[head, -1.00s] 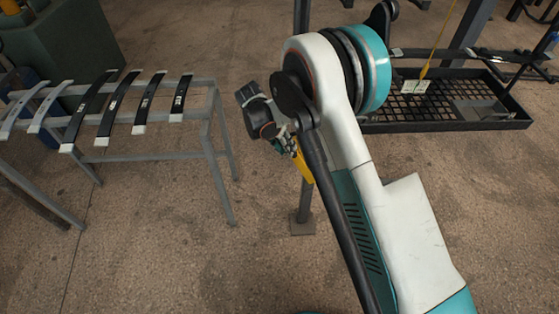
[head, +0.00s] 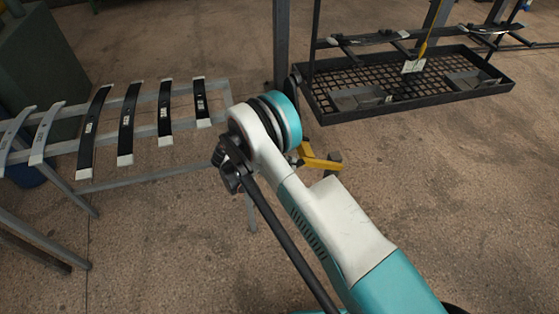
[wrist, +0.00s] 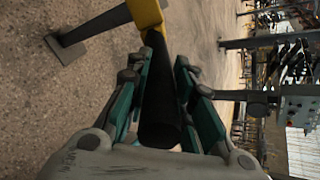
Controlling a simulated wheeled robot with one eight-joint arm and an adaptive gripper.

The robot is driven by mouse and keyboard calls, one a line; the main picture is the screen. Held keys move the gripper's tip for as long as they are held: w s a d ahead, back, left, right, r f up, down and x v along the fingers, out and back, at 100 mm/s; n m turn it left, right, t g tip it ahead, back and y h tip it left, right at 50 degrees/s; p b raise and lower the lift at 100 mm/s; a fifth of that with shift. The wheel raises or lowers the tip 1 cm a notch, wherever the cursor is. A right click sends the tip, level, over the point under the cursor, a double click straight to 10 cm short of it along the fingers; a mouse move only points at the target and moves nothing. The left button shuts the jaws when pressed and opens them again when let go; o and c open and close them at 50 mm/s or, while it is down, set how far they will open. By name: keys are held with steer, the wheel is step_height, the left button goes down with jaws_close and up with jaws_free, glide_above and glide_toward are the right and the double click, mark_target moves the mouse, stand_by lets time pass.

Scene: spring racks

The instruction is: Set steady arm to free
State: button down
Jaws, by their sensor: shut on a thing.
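The steady arm shows as a yellow bar (head: 322,164) just right of my arm's teal joint in the head view. In the wrist view its yellow part (wrist: 146,14) is at the top, with a black round grip (wrist: 160,95) running from it toward the camera. My gripper (wrist: 167,85) has its teal-padded fingers on both sides of this black grip and is shut on it. In the head view my gripper is mostly hidden behind my own arm. The far end of the steady arm and any setting marks cannot be made out.
A grey rack (head: 150,178) with several curved leaf springs stands at the left. A dark post (head: 280,50) rises behind my arm. A black mesh tray (head: 410,95) with a tag on a yellow line hangs at the upper right. The floor at the right is clear.

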steer(key=shift+a+f, duration=0.15)
steer(key=shift+f, duration=0.15)
steer(key=c, duration=1.4)
jaws_free()
steer(key=shift+o, duration=0.2)
step_height(320, 180, up, 10)
steer(key=shift+f, duration=0.1)
steer(key=shift+a, duration=0.1)
steer(key=r+p+v, duration=0.1)
steer(key=v, duration=0.6)
steer(key=d+r+p+v, duration=0.1)
steer(key=r+p+v, duration=0.1)
steer(key=v, duration=0.6)
steer(key=shift+w, duration=0.2)
stand_by(0.3)
steer(key=shift+d, duration=0.1)
